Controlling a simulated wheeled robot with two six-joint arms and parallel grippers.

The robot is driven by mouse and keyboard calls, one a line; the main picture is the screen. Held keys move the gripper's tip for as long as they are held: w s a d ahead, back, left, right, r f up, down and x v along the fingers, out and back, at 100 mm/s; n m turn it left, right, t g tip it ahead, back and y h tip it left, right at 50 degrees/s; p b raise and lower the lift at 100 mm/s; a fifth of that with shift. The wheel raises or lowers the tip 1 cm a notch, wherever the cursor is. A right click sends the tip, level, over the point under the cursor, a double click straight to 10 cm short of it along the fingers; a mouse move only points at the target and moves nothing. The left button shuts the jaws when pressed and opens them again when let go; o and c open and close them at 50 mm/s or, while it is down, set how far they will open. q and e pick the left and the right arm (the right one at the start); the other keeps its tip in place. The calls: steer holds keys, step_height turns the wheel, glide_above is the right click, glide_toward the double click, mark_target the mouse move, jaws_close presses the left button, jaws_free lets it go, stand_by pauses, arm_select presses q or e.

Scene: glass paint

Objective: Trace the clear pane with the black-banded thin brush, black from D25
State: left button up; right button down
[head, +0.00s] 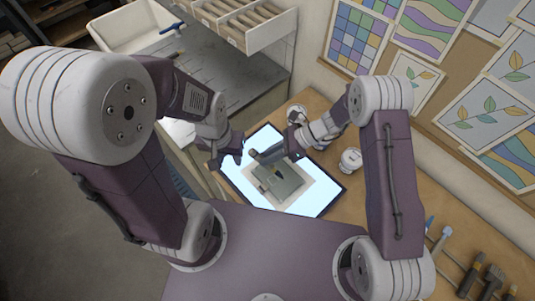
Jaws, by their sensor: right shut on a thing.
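The lit panel (318,203) lies on the wooden bench with a pale sheet on it. A grey-green pane (284,187) lies on that sheet, with a small dark mark near its upper middle. My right gripper (262,156) is over the panel's upper left part, just above the pane. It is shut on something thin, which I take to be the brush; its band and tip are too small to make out. My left gripper (228,154) is at the panel's left edge, open and empty. No label D25 can be read.
A white lidded jar (350,160) stands right of the panel, and another jar (297,113) behind it. Hammers and other tools (468,276) lie at the lower right. A sink (132,27) and a box of slots (245,24) are at the back.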

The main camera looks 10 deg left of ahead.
steer(key=shift+s+d+r, duration=0.1)
steer(key=shift+s+d, duration=0.05)
steer(key=shift+s, duration=0.05)
steer(key=shift+s+d+f, duration=0.15)
steer(key=shift+d+f, duration=0.05)
steer(key=shift+d, duration=0.1)
steer(key=shift+d+r, duration=0.1)
steer(key=shift+d, duration=0.45)
steer(key=shift+s, duration=0.1)
steer(key=shift+s+d+p, duration=0.3)
steer(key=shift+s+d, duration=0.3)
steer(key=shift+s, duration=0.35)
